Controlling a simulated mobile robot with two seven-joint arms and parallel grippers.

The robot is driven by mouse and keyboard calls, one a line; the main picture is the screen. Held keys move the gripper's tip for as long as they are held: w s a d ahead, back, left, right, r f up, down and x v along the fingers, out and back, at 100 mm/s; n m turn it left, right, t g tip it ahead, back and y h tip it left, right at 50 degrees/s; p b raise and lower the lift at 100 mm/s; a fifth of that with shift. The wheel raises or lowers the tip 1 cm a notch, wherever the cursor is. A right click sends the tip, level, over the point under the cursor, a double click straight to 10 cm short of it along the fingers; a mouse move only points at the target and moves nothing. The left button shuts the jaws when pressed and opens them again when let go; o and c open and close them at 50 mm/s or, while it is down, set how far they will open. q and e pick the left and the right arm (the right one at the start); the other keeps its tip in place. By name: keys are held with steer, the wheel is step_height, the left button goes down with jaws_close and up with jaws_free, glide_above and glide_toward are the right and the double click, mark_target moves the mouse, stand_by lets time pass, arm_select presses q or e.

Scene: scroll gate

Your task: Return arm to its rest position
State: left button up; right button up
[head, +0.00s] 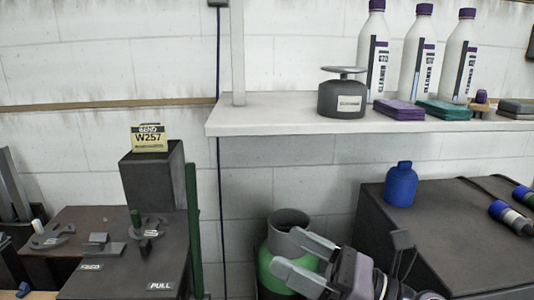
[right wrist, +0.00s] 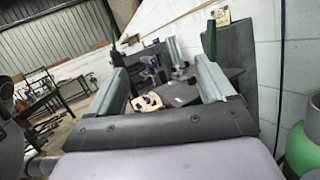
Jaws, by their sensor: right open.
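My right gripper (head: 288,250) is at the bottom centre-right of the head view, its two grey fingers spread and pointing left. It is open, and I see nothing held between the fingers. In the right wrist view the gripper (right wrist: 158,62) also shows with its fingers wide apart, the dark bench fixtures lying beyond them. In the head view the fingers overlap the green gas cylinder (head: 277,262) behind them; I cannot tell the gap. My left gripper is not in view.
A dark bench with a PULL label (head: 160,286) and a W257 sign (head: 149,138) stands at left, with a green upright bar (head: 194,230). A white shelf (head: 270,120) holds bottles. A black case (head: 440,225) with a blue bottle (head: 400,186) is at right.

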steer(key=w+d+f+m+t+h, duration=0.1)
steer(key=d+m+t+h, duration=0.45)
steer(key=m, duration=0.55)
steer(key=w+d+f+m+t+h, duration=0.15)
steer(key=d+m+t+h, duration=0.35)
steer(key=m, duration=0.6)
steer(key=s+d+f+m+g+h, duration=0.1)
steer(key=d+f+m+g+h, duration=0.1)
steer(key=d+f+m+h, duration=0.55)
steer(key=s+f+m+g+h, duration=0.1)
steer(key=s+f+m+g, duration=1.4)
steer(key=s, duration=0.7)
steer(key=w+a+f+t+y+p, duration=0.1)
steer(key=w+a+f+t+p, duration=0.1)
steer(key=w+f+t+p, duration=0.3)
steer(key=shift+w+a+f+t+y, duration=0.2)
steer(key=shift+w+f+t+y, duration=0.45)
steer(key=shift+t, duration=1)
steer(key=shift+s+f+h, duration=0.15)
steer(key=shift+f+h, duration=0.05)
steer(key=shift+h, duration=0.05)
steer(key=shift+c, duration=0.3)
